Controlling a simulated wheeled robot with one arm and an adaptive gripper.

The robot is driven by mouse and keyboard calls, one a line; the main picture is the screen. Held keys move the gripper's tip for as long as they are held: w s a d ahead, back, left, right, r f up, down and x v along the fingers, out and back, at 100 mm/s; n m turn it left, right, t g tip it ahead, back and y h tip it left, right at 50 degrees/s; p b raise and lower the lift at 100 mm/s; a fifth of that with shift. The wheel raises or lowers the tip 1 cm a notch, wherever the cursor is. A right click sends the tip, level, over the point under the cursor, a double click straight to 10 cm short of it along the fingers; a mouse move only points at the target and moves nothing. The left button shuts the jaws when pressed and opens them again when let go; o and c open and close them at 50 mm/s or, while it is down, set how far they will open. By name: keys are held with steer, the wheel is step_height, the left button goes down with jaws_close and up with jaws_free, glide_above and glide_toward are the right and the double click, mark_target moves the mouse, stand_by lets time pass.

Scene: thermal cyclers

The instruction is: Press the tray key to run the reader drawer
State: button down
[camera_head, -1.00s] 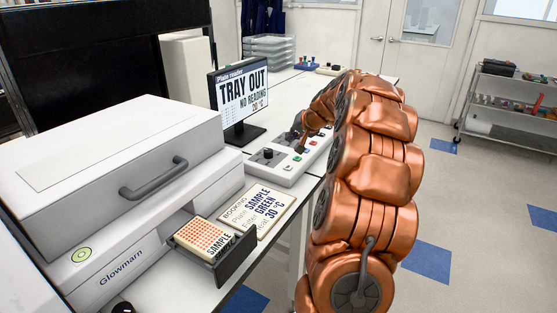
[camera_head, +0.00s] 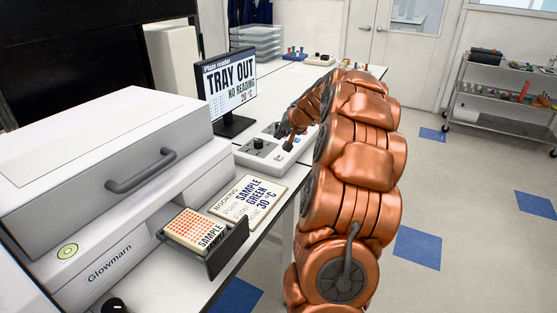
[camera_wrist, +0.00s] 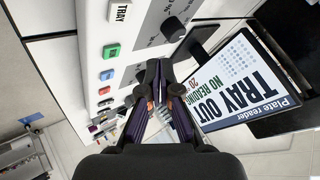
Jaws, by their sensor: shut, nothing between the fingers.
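The reader drawer (camera_head: 226,253) is out at the front of the white Glowmarn reader (camera_head: 140,222). It holds a plate (camera_head: 190,228) marked SAMPLE. The control panel (camera_head: 246,163) lies on the bench beyond, and it also fills the upper left of the wrist view (camera_wrist: 93,25). My gripper (camera_head: 289,147) is shut and empty over the panel. Its fingertips (camera_wrist: 158,68) appear beside the keys; contact cannot be told.
The monitor (camera_head: 228,82) behind the panel reads TRAY OUT, NO READING, 20 °C. A booking card (camera_head: 248,200) lies between reader and panel. Dark knobs (camera_wrist: 172,29) stand on the panel near my fingers. A shelf cart (camera_head: 505,95) stands at the right; the floor before it is clear.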

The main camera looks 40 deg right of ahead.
mark_target(280, 157)
steer(key=shift+f+b, duration=1.35)
steer(key=shift+f, duration=1.3)
steer(key=shift+f, duration=0.15)
steer(key=shift+f+b, duration=0.3)
steer(key=shift+b, duration=0.15)
